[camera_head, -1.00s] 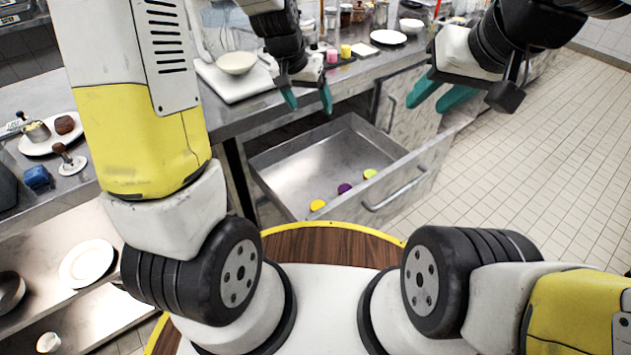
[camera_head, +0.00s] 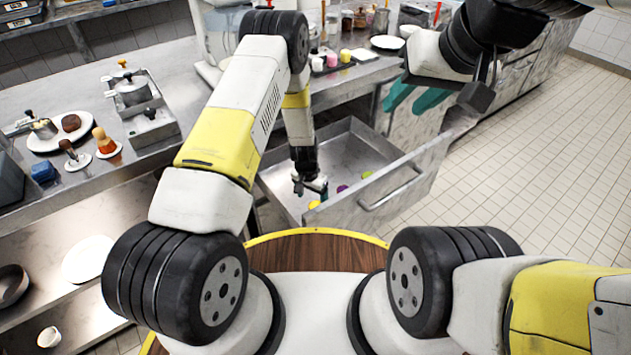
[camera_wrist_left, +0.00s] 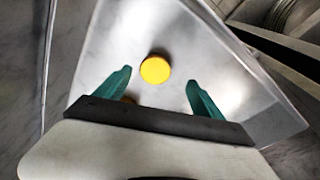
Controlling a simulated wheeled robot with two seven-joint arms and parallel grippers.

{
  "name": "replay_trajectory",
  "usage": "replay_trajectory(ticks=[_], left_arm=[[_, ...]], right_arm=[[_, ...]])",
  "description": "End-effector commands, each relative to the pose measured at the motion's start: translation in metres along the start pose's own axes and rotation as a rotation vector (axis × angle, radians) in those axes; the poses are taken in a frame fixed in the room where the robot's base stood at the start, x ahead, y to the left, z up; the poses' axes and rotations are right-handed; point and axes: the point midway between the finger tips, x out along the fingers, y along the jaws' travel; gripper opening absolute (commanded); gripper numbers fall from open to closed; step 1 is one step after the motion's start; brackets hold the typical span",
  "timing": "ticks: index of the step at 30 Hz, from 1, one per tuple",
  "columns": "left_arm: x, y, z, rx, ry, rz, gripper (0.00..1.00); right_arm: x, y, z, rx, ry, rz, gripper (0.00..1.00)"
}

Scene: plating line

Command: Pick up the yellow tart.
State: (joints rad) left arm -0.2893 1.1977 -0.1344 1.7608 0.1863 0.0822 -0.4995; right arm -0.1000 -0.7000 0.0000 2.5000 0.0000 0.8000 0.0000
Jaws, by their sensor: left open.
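The yellow tart (camera_head: 314,204) is a small round disc on the floor of the open metal drawer (camera_head: 345,140), near its front left corner. In the left wrist view the tart (camera_wrist_left: 155,70) lies between and slightly beyond the two teal fingertips, with clear gaps on both sides. My left gripper (camera_head: 311,190) points down inside the drawer, open and empty, just above and behind the tart. Its open fingers also show in the left wrist view (camera_wrist_left: 159,77). My right gripper (camera_head: 414,101) is open and empty above the drawer's right side.
A purple tart (camera_head: 342,188) and a yellow-green tart (camera_head: 367,174) lie in the drawer, right of the yellow one. The drawer's front panel (camera_head: 410,180) stands close on the right. The counter (camera_head: 75,100) holds plates, pots and small items.

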Motion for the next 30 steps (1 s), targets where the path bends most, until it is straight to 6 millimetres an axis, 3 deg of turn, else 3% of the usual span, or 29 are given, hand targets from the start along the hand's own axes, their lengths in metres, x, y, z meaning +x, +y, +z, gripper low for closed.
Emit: replay_trajectory(ticks=[11,20,26,30], left_arm=[[0.05,0.008,-0.005,-0.002,-0.002,0.001,0.78],[0.055,0.008,-0.005,-0.001,0.0,0.001,0.78],[0.055,0.008,-0.005,-0.001,0.0,0.001,0.41],[0.055,0.008,-0.005,-0.001,0.0,0.001,0.37]], right_arm=[[0.0,0.0,0.0,0.0,0.0,0.0,0.36],[0.0,0.0,0.0,0.0,0.0,0.0,0.36],[0.0,0.0,0.0,0.0,0.0,0.0,0.36],[0.0,0.0,0.0,0.0,0.0,0.0,0.36]])
